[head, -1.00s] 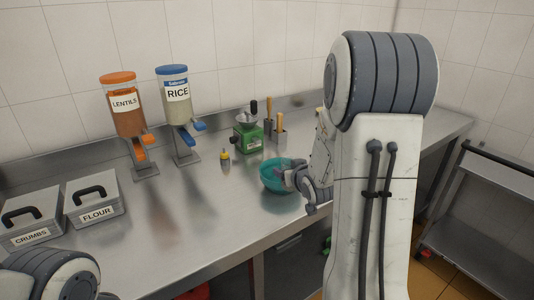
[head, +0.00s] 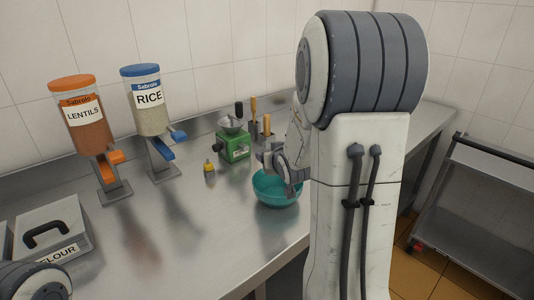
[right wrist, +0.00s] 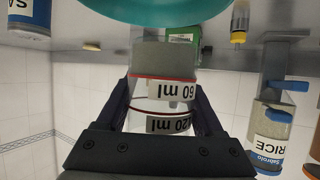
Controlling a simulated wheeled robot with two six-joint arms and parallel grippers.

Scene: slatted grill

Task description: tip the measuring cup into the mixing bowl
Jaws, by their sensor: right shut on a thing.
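The teal mixing bowl (head: 276,190) stands on the steel counter near its front edge. My right gripper (head: 272,158) is over the bowl's back rim in the head view. In the right wrist view, which is upside down, my right gripper (right wrist: 165,105) is shut on the clear measuring cup (right wrist: 160,95), marked 60 ml and 120 ml. Grey contents fill its lower part to about the 60 ml line. The cup looks upright. The bowl (right wrist: 150,8) shows at that view's top edge. My left gripper is out of view.
Lentils dispenser (head: 82,118), rice dispenser (head: 148,110) and flour box (head: 55,232) stand to the left. The counter left of the bowl is clear.

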